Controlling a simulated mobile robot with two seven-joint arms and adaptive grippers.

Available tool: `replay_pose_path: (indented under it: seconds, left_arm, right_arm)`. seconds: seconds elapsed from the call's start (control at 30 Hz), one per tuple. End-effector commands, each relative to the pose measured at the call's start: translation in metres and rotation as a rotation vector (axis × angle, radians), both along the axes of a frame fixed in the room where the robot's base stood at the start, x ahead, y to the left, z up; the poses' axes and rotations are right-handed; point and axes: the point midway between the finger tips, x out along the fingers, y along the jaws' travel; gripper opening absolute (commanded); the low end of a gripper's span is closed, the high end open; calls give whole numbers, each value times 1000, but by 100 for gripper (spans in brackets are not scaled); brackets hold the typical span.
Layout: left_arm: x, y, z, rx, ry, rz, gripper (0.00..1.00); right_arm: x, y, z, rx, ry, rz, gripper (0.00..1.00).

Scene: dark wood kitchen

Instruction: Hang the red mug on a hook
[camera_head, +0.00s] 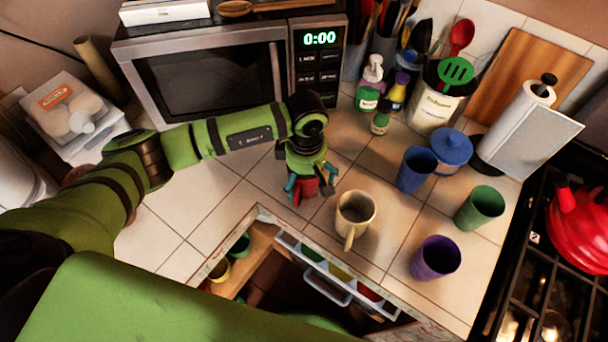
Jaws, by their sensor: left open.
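My left gripper (309,184) points down over the counter, in front of the microwave. Its teal fingers are apart. A small red object, apparently the red mug (304,190), shows between and just below the fingers. The gripper hides most of it, so its handle and any contact with the fingers cannot be made out. I cannot pick out a hook in this view. My right gripper is not in view.
A beige mug (354,215) stands close right of the gripper. Blue (416,169), green (479,207) and purple (435,258) cups stand farther right. The microwave (215,80) is behind. An open drawer or cabinet space with a handle (327,290) lies below the counter edge.

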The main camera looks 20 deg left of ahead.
Motion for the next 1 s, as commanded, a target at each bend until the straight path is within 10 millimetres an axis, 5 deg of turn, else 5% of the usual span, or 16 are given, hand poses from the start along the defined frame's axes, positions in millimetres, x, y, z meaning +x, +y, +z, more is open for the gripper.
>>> replay_pose_path:
  seconds: [0.13,0.3,0.77,0.83,0.9,1.0]
  left_arm:
    - [0,0,-1,0,0,0,100]
    - [0,0,-1,0,1,0,36]
    - [-1,0,1,0,4,-1,32]
    - [0,0,8,0,2,1,31]
    - [0,0,21,1,-1,-1,18]
    - [1,0,42,-2,-5,-1,18]
  right_arm:
    - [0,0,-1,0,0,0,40]
    - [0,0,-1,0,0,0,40]
    - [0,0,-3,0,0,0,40]
    - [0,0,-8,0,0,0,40]
    - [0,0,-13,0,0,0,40]
    - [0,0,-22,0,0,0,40]
